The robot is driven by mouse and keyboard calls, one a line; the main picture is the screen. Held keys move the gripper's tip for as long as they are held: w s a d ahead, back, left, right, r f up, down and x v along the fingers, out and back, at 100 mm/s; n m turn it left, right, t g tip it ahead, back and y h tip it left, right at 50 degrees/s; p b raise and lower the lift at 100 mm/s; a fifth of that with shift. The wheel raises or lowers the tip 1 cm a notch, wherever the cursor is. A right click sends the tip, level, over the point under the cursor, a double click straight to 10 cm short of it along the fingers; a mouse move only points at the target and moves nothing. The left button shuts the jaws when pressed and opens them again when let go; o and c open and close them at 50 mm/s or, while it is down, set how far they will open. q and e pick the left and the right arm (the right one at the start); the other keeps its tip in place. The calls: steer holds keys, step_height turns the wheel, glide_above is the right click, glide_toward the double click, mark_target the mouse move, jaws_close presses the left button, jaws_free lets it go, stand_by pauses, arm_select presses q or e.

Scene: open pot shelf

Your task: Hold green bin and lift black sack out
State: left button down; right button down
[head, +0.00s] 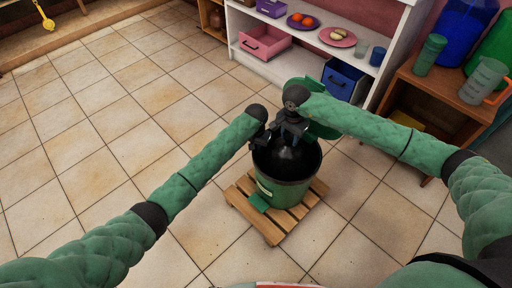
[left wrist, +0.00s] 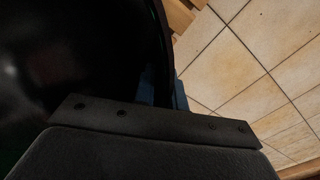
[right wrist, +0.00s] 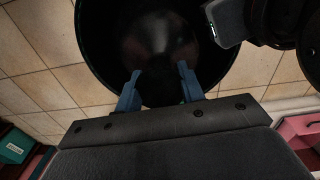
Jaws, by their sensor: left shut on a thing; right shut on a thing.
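The green bin (head: 284,191) stands upright on a wooden pallet (head: 254,224). The gripped sack part is partly hidden in the head view.
The bin's green lid (head: 325,128) stands open behind my right wrist. A white shelf (head: 300,66) with plates, cups and drawers is behind. A wooden cabinet (head: 442,94) with jugs stands at right. Tiled floor at left is clear.

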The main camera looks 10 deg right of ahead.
steer(key=shift+r, duration=4.55)
step_height(320, 180, up, 10)
steer(key=shift+f, duration=0.2)
arm_select(q)
steer(key=c, duration=1.4)
jaws_free()
steer(key=shift+o, duration=0.2)
